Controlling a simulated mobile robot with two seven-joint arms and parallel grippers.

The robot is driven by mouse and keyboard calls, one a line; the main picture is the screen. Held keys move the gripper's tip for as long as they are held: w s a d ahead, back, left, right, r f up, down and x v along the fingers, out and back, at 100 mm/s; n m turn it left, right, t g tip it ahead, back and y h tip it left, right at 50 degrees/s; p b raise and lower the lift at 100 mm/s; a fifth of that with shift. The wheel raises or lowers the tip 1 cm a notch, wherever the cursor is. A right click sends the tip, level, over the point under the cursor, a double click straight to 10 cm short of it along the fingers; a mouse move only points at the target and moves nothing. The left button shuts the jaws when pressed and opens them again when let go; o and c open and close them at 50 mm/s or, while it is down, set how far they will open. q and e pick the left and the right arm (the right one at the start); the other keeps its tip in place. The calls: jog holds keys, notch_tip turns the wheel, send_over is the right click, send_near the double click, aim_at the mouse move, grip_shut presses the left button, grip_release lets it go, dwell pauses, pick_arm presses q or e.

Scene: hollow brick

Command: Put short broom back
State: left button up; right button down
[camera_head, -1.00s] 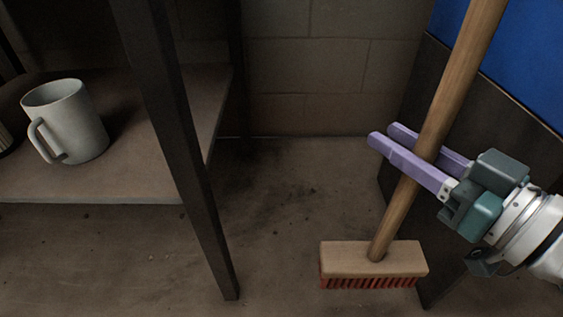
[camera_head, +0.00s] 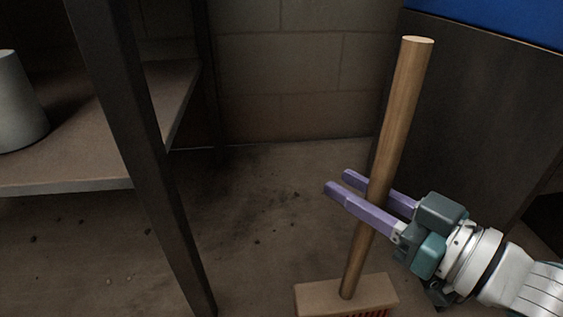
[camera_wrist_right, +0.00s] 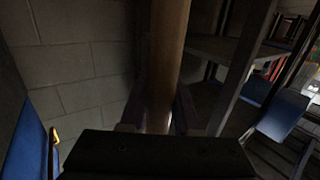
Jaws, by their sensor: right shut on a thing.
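The short broom (camera_head: 397,120) has a round wooden handle and a wooden head (camera_head: 347,295) with red bristles. It stands nearly upright, its top leaning slightly right, with the head at the bottom edge of the head view. My right gripper (camera_head: 340,183) comes in from the right and is shut on the lower half of the handle, its purple fingers on either side. The handle (camera_wrist_right: 168,60) also rises through the middle of the right wrist view between the dark fingers. Whether the bristles touch the floor I cannot tell. My left gripper is not in view.
A block wall (camera_head: 300,80) is behind. A dark panel (camera_head: 480,110) with blue above stands at the right. Floor (camera_head: 255,210) between them is clear.

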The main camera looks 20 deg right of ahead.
notch_tip(320, 180, down, 5)
jog(key=b, duration=0.4)
jog(key=shift+r, duration=0.2)
jog(key=c, duration=0.6)
grip_release()
jog(key=shift+c, duration=0.2)
jog(key=p+v, duration=0.5)
jog(key=v, duration=0.7)
jog(key=shift+r, duration=0.15)
